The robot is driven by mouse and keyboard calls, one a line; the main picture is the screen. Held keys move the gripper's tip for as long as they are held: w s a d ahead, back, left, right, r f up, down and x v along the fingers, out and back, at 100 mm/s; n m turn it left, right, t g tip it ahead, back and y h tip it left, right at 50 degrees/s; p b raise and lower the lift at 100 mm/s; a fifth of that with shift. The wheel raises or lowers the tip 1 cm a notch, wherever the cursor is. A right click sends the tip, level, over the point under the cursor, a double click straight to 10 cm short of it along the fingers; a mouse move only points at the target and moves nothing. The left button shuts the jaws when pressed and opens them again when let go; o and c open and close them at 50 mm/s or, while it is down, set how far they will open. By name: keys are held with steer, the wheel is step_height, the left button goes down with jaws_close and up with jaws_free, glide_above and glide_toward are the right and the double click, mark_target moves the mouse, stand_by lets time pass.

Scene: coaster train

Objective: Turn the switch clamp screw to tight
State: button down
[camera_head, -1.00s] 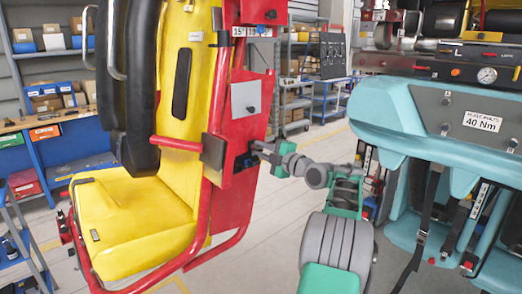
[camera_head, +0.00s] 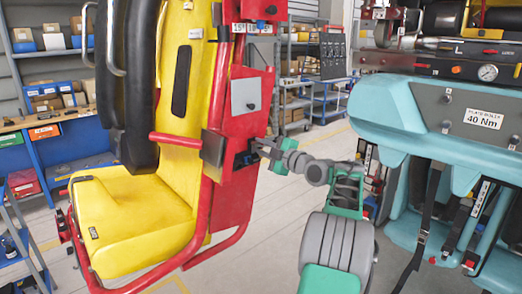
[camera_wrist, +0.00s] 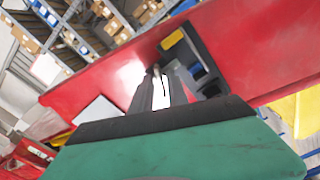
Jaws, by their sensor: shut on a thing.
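My gripper (camera_head: 259,147) reaches from the right to the red side panel (camera_head: 256,92) of the yellow seat. In the wrist view its narrow fingers (camera_wrist: 157,79) are shut on a small pale piece, taken as the clamp screw (camera_wrist: 156,70), at the edge of a dark recess. The fingers hide most of the screw, so its turned position cannot be told. A dark switch body with blue parts (camera_wrist: 198,72) sits in the recess, just right of the fingers. In the head view the switch (camera_head: 242,160) shows small, left of the fingertips.
The yellow seat (camera_head: 130,215) with its red tube frame and black restraint (camera_head: 130,80) stands at left. A teal seat unit (camera_head: 430,125) with hanging straps is close to my arm at right. Shelves and a blue workbench (camera_head: 75,150) are behind. Open floor lies between.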

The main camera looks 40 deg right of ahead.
steer(key=m+b, duration=0.1)
steer(key=m, duration=0.6)
steer(key=m+p, duration=0.1)
steer(key=m, duration=0.3)
steer(key=m+p, duration=0.1)
steer(key=m, duration=0.2)
steer(key=shift+r+m+p, duration=0.1)
steer(key=shift+m+p, duration=0.2)
steer(key=shift+p, duration=0.05)
steer(key=m+p, duration=0.2)
steer(key=m, duration=0.1)
steer(key=shift+m, duration=0.3)
steer(key=m+p, duration=0.3)
steer(key=m, duration=0.1)
steer(key=shift+m, duration=0.3)
steer(key=m+p, duration=0.3)
steer(key=m, duration=0.1)
steer(key=shift+p, duration=0.3)
steer(key=shift+m+p, duration=0.8)
steer(key=shift+m, duration=0.5)
